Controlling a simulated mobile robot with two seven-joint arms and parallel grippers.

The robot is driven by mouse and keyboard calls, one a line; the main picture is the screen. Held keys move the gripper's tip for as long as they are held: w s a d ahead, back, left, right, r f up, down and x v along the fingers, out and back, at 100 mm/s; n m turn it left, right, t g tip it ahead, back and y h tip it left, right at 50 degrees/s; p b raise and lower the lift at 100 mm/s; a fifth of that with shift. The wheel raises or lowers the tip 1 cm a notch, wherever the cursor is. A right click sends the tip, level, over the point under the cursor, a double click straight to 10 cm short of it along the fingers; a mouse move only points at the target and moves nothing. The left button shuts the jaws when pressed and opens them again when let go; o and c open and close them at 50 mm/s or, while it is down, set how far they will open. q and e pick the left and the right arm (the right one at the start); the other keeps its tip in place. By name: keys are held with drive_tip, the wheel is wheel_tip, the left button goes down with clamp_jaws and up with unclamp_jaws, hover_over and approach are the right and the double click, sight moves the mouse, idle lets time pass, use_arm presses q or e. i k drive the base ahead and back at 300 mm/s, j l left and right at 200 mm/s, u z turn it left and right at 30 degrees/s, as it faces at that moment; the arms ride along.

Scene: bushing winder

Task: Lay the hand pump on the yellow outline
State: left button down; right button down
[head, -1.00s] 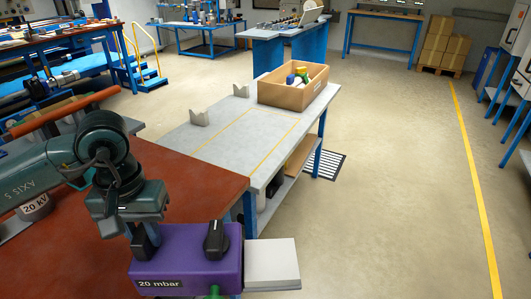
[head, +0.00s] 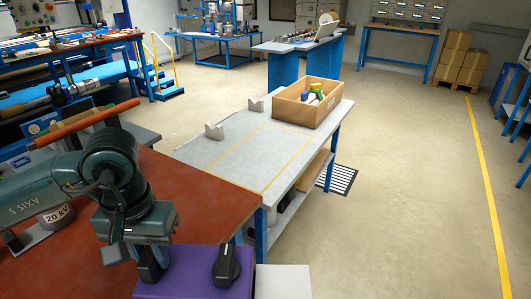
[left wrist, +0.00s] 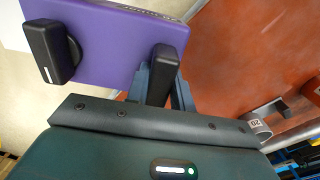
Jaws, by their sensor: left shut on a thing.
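The hand pump is a purple box (head: 195,284) with black knobs and a pale block (head: 283,282) at its right end. It is at the bottom of the head view, partly cut off, and its purple body (left wrist: 115,45) also shows in the left wrist view. My left gripper (head: 148,264) is shut on a black upright part of it, with the fingers (left wrist: 163,82) close around that part. The yellow outline (head: 222,157) is on the grey bench top (head: 205,151), farther away and clear of objects. My right gripper is not in view.
A wooden crate (head: 291,107) with colored items stands behind the outline. A red-brown table top (head: 195,195) lies between me and the bench. Open floor (head: 410,200) is on the right.

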sight(264, 152)
drive_tip(key=i+l+u, duration=0.15)
drive_tip(key=i+l, duration=0.15)
drive_tip(key=i+l+u, duration=0.15)
drive_tip(key=i+l, duration=0.2)
drive_tip(key=i+l+u, duration=0.15)
drive_tip(key=i+l, duration=0.25)
drive_tip(key=i+l+u, duration=0.15)
drive_tip(key=i+l, duration=0.25)
drive_tip(key=i+l+u, duration=0.1)
drive_tip(key=i+l, duration=0.2)
drive_tip(key=l, duration=0.2)
drive_tip(key=i+l+u, duration=0.15)
drive_tip(key=i+l, duration=0.15)
drive_tip(key=l, duration=0.2)
